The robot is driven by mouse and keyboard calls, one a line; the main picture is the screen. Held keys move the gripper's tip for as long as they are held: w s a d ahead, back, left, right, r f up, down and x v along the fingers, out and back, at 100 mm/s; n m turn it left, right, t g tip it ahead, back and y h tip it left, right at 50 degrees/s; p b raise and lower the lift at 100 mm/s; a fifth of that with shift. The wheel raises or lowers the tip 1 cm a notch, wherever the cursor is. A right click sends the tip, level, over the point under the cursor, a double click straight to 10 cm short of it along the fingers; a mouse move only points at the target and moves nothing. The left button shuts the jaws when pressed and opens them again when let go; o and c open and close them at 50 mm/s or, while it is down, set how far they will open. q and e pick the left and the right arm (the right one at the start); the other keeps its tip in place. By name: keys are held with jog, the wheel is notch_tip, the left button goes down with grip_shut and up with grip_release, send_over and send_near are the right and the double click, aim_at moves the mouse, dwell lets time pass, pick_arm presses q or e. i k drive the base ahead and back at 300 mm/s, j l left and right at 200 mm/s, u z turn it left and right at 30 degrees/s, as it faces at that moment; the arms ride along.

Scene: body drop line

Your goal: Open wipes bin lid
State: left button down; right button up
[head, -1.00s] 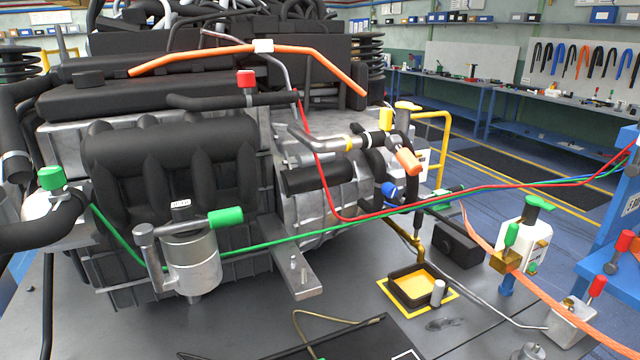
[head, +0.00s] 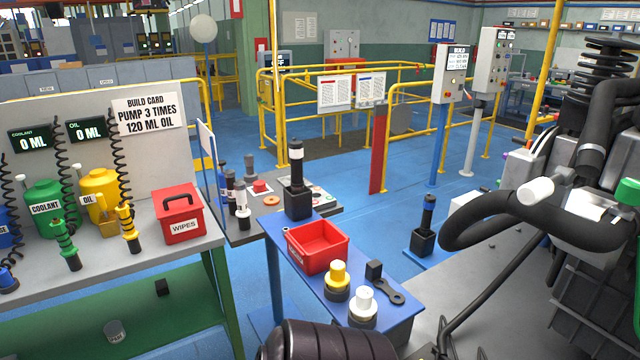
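The wipes bin (head: 178,214) is a red box labelled WIPES on the right end of the grey bench at the left. Its red lid (head: 177,200) is on top with a dark handle, and it looks closed. A dark ribbed rounded part at the bottom middle may be part of my own arm, but I cannot be sure. Neither gripper's fingers show, and nothing touches the bin.
Green coolant (head: 43,205) and yellow oil (head: 100,192) containers stand left of the bin with coiled hoses and nozzles. A blue stand (head: 385,295) holds an open red tray (head: 317,247), capped bottles and a wrench. The engine (head: 590,200) fills the right side. Blue floor lies beyond.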

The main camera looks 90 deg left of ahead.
aim_at(175, 193)
jog(key=u, duration=3.65)
jog(key=i+u, duration=0.25)
jog(key=i, duration=0.3)
jog(key=i+l+u, duration=0.2)
jog(key=i, duration=0.35)
